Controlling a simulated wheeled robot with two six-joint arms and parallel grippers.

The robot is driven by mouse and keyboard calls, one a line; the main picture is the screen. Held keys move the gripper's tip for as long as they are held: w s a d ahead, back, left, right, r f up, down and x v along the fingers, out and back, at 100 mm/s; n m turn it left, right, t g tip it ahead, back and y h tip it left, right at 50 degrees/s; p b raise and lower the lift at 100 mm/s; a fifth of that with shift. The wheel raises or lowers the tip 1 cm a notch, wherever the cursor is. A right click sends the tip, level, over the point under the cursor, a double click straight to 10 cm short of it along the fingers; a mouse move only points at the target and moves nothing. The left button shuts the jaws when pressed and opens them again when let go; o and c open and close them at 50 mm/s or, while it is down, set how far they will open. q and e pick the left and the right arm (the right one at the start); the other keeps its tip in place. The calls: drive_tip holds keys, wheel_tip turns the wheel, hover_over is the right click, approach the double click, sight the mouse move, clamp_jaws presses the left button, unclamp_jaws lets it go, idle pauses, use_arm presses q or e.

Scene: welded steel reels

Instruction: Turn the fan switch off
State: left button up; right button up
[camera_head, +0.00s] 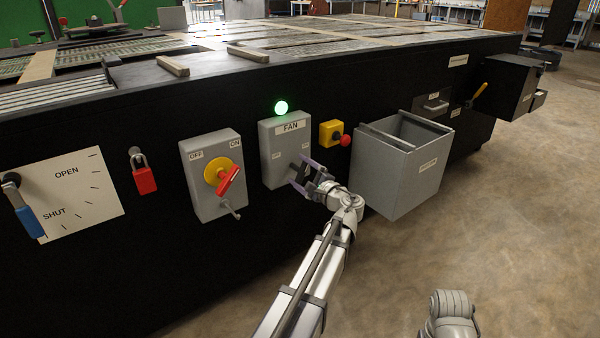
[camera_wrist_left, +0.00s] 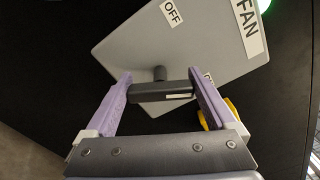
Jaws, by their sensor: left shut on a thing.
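The grey fan switch box (camera_head: 283,135) is on the black side wall, labelled FAN, with a lit green lamp (camera_head: 281,107) above it. It also shows in the left wrist view (camera_wrist_left: 140,50), with its OFF label (camera_wrist_left: 171,12) clear and a second label partly hidden by a finger. My left gripper (camera_head: 304,173) is at the lower part of the box. In the left wrist view my left gripper (camera_wrist_left: 160,88) has its purple fingers shut on the ends of the dark switch handle (camera_wrist_left: 155,92). A pale mark shows near the handle's right end. My right gripper is out of view.
Left of the fan box is a grey switch box (camera_head: 212,175) with a red handle. Right of it are a yellow box with a red button (camera_head: 333,134) and an open grey bin (camera_head: 405,175) close to my left wrist. The floor in front is clear.

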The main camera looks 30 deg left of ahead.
use_arm(q)
drive_tip(key=c, duration=0.5)
drive_tip(key=shift+o, duration=0.2)
drive_tip(key=shift+n, duration=0.4)
drive_tip(key=n, duration=0.4)
drive_tip(key=shift+f+n, duration=0.2)
drive_tip(key=shift+n, duration=0.2)
drive_tip(key=n, duration=0.6)
drive_tip(key=shift+f+b, duration=0.1)
drive_tip(key=shift+b, duration=0.2)
drive_tip(key=o, duration=1.1)
drive_tip(key=shift+c, duration=0.2)
drive_tip(key=shift+d, duration=0.1)
